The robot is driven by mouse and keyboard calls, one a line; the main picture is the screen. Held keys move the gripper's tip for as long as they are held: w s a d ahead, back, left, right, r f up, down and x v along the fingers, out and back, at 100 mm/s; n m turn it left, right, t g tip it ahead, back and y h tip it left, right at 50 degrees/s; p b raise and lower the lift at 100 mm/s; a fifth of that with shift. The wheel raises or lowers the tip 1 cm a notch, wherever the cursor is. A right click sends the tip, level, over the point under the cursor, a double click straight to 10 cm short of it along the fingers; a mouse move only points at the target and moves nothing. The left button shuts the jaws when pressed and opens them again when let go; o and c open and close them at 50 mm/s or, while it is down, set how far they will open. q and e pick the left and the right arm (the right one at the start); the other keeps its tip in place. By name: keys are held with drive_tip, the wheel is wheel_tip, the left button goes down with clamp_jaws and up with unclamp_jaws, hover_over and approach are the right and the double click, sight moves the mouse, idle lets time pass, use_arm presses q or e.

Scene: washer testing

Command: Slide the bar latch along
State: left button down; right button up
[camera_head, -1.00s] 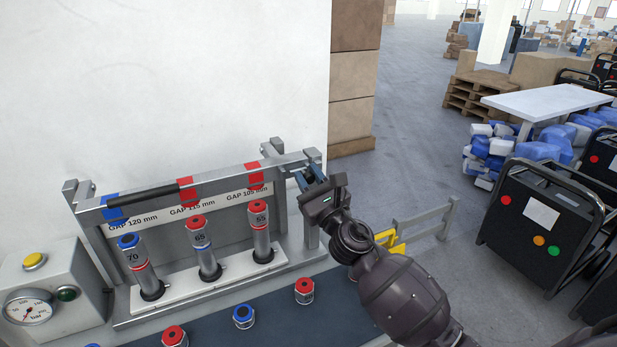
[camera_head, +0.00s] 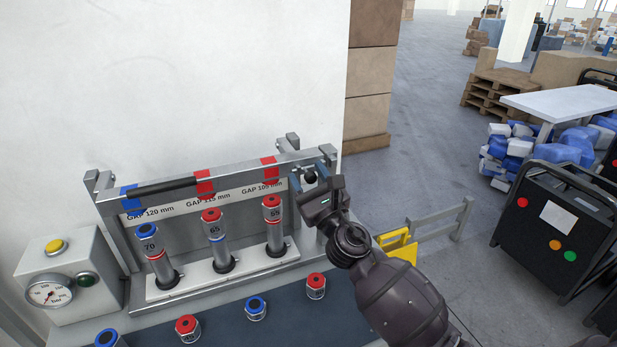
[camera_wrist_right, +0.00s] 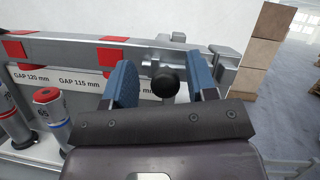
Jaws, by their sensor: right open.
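The bar latch is a grey horizontal bar (camera_head: 235,178) along the top of a metal rack, with red and blue blocks and a black sleeve on it. A round black knob (camera_head: 310,177) sits near its right end; it also shows in the right wrist view (camera_wrist_right: 165,84). My right gripper (camera_head: 309,171) is open at this end. In the wrist view its two blue fingers (camera_wrist_right: 164,78) stand left and right of the knob, with visible space on both sides. Whether the fingertips reach past the knob is hard to tell. My left gripper is not in view.
Three labelled cylinders (camera_head: 216,240) stand in the rack below the bar. Several red and blue capped pieces (camera_head: 256,308) sit on the dark mat in front. A gauge box (camera_head: 70,275) stands left. A yellow bracket (camera_head: 398,245) is right of my wrist.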

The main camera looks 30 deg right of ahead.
drive_tip(key=b+v, duration=0.2)
drive_tip(key=v, duration=0.8)
drive_tip(key=shift+s+b, duration=0.4)
drive_tip(key=shift+s, duration=0.05)
drive_tip(key=shift+f, duration=0.1)
